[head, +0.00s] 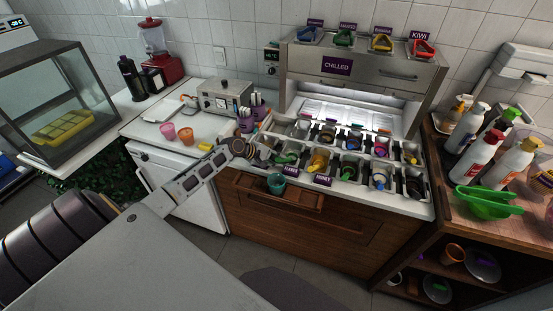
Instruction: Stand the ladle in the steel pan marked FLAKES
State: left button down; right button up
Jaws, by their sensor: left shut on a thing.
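The steel pan marked FLAKES (275,166) is in the front row of the counter, at its left end. Its small purple label (291,170) is on the front edge, too small to read surely. A green ladle (288,158) shows at this pan, just right of my left gripper (259,151). My left gripper is shut at the left end of the pans, apparently on the ladle's handle; the grip itself is hidden by the fingers. I cannot tell whether the ladle touches the pan. My right gripper is not in view.
Neighbouring pans hold a yellow scoop (318,160), a green one (348,172) and a blue one (380,181). Purple cups (257,108) stand behind my gripper. The steel chilled cabinet (345,68) rises behind the pans.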

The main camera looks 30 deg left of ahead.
pick_arm(q)
jog(key=c, duration=1.2)
grip_release()
jog(key=shift+o, duration=0.2)
jog(key=shift+o, duration=1.8)
jog(key=shift+f, duration=0.1)
jog(key=shift+s, duration=0.1)
